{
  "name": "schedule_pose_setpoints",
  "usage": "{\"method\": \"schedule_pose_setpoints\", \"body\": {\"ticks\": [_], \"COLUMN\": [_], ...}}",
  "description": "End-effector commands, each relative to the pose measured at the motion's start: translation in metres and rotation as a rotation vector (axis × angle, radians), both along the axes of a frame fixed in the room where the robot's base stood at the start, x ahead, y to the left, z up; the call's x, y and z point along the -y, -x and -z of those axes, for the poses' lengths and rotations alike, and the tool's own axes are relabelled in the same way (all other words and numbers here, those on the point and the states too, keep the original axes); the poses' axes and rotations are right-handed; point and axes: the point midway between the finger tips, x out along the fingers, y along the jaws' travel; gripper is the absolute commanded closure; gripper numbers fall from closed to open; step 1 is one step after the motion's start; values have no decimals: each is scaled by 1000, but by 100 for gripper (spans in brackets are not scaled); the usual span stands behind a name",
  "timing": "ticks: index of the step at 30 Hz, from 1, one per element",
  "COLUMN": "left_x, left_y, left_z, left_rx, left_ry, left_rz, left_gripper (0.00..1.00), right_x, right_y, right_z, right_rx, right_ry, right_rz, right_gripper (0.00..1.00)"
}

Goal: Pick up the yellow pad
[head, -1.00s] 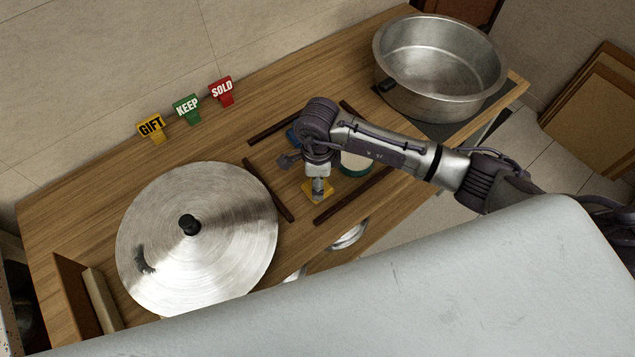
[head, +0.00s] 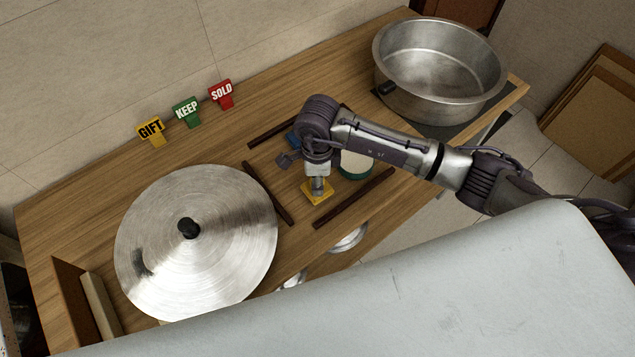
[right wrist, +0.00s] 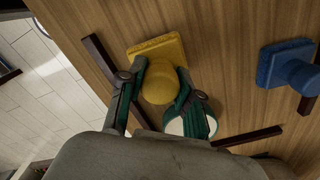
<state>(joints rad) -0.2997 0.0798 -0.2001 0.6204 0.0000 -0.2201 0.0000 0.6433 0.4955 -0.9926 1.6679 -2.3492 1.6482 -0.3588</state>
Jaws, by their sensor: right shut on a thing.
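The yellow pad (right wrist: 172,48) is a flat square block with a rounded knob on top. In the right wrist view my right gripper (right wrist: 161,76) has its two green-lined fingers on either side of the knob and is shut on it. In the head view the same pad (head: 326,197) shows under my right gripper (head: 317,190), between dark wooden strips on the counter. I cannot tell whether it touches the wood. My left gripper is not in view.
A blue pad (right wrist: 283,66) and a white-and-green round thing (head: 356,164) are close by. Dark strips (head: 354,198) lie around them. A large lid (head: 225,255) lies to the left; a steel pot (head: 440,95) stands at the right. GIFT, KEEP and SOLD tags (head: 187,112) stand behind.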

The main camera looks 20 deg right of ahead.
Motion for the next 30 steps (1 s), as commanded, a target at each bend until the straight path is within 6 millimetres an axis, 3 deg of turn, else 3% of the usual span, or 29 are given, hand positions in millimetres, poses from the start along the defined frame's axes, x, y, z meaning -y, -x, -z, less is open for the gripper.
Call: {"method": "schedule_pose_setpoints", "body": {"ticks": [5,12,18,24,30], "left_x": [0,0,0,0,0], "left_y": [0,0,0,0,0], "left_z": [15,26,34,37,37], "left_rx": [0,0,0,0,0], "left_ry": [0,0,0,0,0], "left_rz": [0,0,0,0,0], "left_gripper": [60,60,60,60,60], "right_x": [0,13,21,24,25], "right_y": [-2,56,93,111,115], "right_z": [-30,-60,-83,-96,-98], "right_rx": [9,4,2,1,0], "right_ry": [0,-1,0,-1,0], "right_rz": [-3,-4,-3,0,0], "right_gripper": [100,100,100,100,100]}}
